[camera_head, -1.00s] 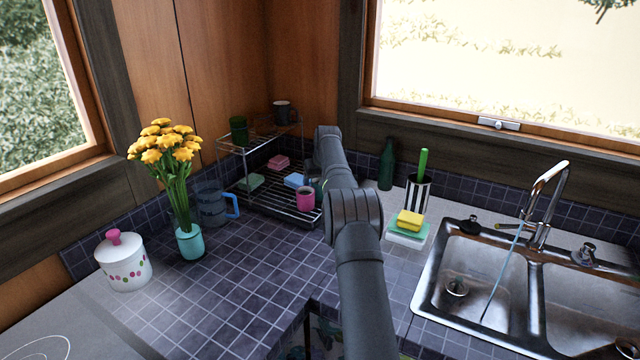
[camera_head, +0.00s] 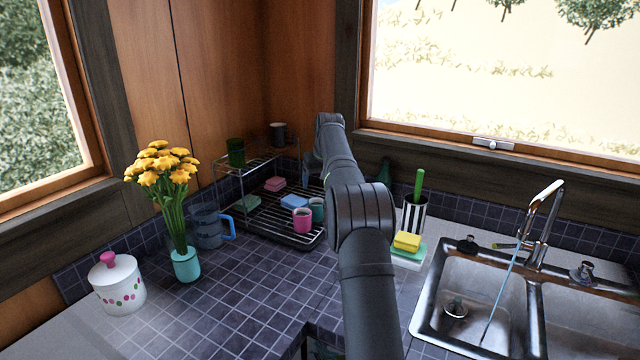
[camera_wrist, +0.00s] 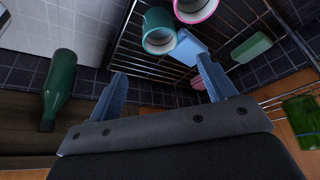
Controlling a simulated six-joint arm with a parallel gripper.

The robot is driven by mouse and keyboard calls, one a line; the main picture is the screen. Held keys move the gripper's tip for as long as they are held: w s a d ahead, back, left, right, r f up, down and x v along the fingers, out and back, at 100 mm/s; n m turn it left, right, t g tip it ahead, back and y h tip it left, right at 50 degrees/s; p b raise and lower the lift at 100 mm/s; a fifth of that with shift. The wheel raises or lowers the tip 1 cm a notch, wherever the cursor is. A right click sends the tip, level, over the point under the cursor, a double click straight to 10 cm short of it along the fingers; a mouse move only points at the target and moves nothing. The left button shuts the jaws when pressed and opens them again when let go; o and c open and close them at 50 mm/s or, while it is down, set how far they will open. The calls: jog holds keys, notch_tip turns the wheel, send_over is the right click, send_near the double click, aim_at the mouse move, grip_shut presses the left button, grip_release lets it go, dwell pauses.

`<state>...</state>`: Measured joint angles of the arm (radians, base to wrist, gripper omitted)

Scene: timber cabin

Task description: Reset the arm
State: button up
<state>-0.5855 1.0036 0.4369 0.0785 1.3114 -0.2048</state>
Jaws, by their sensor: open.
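My gripper (camera_wrist: 162,70) is open, and nothing sits between its two blue-grey fingers in the wrist view. In the head view it is mostly hidden behind my arm, beside the dish rack (camera_head: 262,221) in the corner. A teal mug (camera_wrist: 158,30) is on the rack just beyond the fingers, apart from them. The pink mug (camera_head: 302,220) stands beside it and shows at the top of the wrist view (camera_wrist: 196,8). A light-blue block (camera_wrist: 188,48) lies near the mugs.
A green bottle (camera_wrist: 58,85) and a striped holder (camera_head: 414,214) with a green-handled tool stand right of my arm. Sponges (camera_head: 407,241) lie by the sink (camera_head: 470,250). A flower vase (camera_head: 186,265), blue pitcher (camera_head: 206,228) and lidded jar (camera_head: 118,287) stand left. The middle tiles are clear.

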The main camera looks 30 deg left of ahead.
aim_at(317, 200)
jog(key=x, duration=1.2)
jog(key=shift+f, duration=0.3)
jog(key=shift+r, duration=1.35)
jog(key=shift+f, duration=0.1)
